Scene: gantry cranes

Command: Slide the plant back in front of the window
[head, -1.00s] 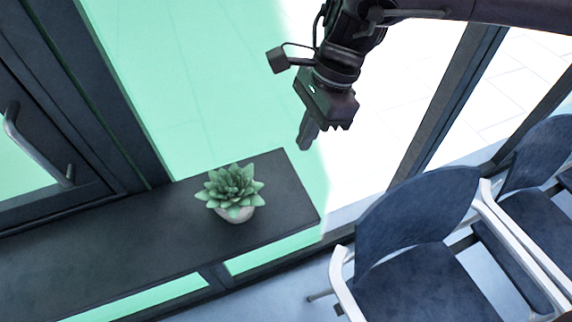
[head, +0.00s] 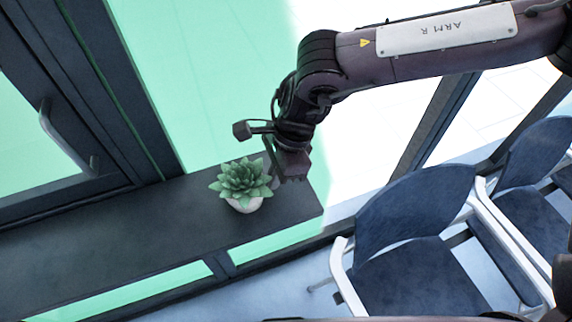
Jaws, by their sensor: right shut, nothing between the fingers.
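The plant is a green succulent (head: 241,182) in a small pale pot (head: 245,204). It stands upright on a dark shelf (head: 120,240), near the shelf's right end. My right gripper (head: 274,183) is shut and empty, just right of the plant and low over the shelf end. Its fingertips are partly hidden behind the leaves, and I cannot tell whether they touch the pot. The green-tinted window (head: 215,80) rises behind the shelf. My left gripper is not in view.
A dark window frame with a handle (head: 68,140) stands at the left. Blue chairs with white arms (head: 415,225) stand to the right of the shelf. The shelf surface left of the plant is bare.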

